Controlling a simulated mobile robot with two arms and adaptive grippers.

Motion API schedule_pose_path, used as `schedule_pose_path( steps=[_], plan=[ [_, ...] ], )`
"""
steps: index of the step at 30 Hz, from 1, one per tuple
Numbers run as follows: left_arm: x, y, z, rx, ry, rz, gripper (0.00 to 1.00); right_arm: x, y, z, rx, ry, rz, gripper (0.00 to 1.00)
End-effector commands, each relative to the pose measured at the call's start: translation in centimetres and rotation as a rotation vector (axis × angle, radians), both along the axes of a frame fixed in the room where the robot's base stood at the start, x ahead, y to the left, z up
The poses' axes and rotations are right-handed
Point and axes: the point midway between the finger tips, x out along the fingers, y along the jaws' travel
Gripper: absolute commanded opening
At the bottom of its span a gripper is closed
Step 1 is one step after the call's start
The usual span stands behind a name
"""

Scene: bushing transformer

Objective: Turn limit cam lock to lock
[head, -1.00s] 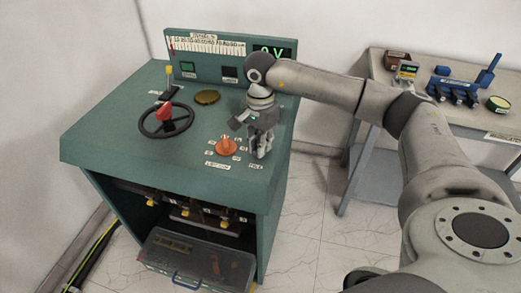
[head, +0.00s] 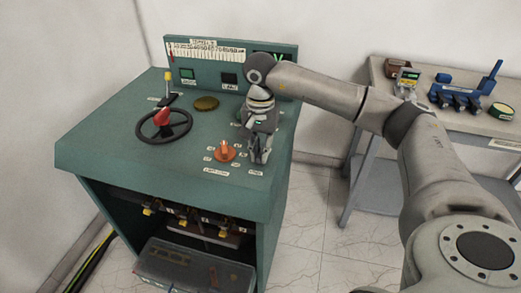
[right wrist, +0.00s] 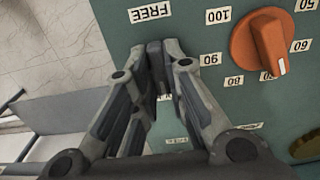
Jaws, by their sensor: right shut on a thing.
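My right gripper (head: 258,158) points down at the right front of the green console top (head: 120,135). In the right wrist view my right gripper (right wrist: 162,62) is shut, with its fingertips on the small dark limit cam lock lever (right wrist: 155,50). The fingers hide most of the lever, so its exact angle is hard to tell. A FREE label (right wrist: 150,11) lies just beyond the fingertips. Another label (right wrist: 178,142) lies on the opposite side, partly covered and too small to read surely. My left gripper is in neither view.
An orange dial (head: 224,151) with number labels sits close beside the gripper. A black handwheel (head: 165,123) with a red part stands further left. A raised meter panel (head: 205,65) rises behind. A grey side table (head: 450,112) holds tools at right.

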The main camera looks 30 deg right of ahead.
Motion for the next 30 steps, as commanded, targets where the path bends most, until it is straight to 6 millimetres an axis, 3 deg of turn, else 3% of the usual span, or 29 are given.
schedule_pose_path(
  steps=[7, 8, 13, 23, 30],
  plan=[
    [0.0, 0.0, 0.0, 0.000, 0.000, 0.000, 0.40, 0.1, 0.0, 0.2, 0.001, -0.004, 0.003, 0.00],
    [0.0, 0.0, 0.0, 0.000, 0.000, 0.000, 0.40, 0.1, 0.0, 0.2, 0.001, -0.004, 0.003, 0.14],
    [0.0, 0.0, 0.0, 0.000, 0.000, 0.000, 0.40, 0.1, 0.0, 0.1, 0.000, -0.004, 0.002, 0.34],
    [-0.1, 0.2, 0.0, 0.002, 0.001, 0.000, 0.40, 0.1, 0.0, 0.2, 0.001, -0.002, 0.001, 0.34],
    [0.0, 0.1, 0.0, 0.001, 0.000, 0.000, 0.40, 0.1, 0.0, 3.7, 0.001, -0.006, 0.002, 0.34]
  ],
)
